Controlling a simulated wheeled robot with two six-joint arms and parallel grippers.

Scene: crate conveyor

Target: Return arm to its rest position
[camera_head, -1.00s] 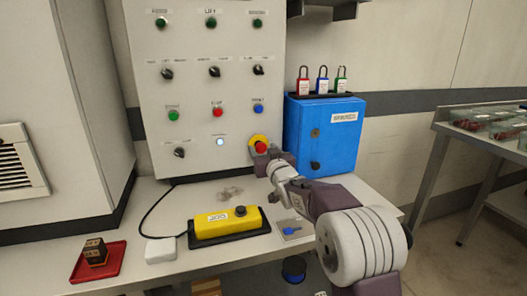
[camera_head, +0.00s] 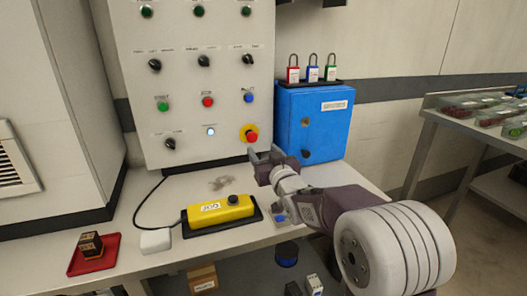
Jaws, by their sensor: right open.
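My right arm reaches in from the lower right of the head view. Its gripper (camera_head: 265,155) is open and empty, with its fingertips just below the red emergency-stop button (camera_head: 252,137) on its yellow ring. The gripper stands in front of the grey control panel (camera_head: 190,75), near the left side of the blue box (camera_head: 316,120). I cannot tell the exact gap between the fingertips and the panel. My left gripper is not in view.
The bench (camera_head: 160,268) holds a yellow pendant (camera_head: 220,210) on a black tray, a white box (camera_head: 155,240) and a red tray (camera_head: 83,262) with a dark block. Padlocks (camera_head: 312,72) stand on the blue box. A metal table (camera_head: 430,120) is at right.

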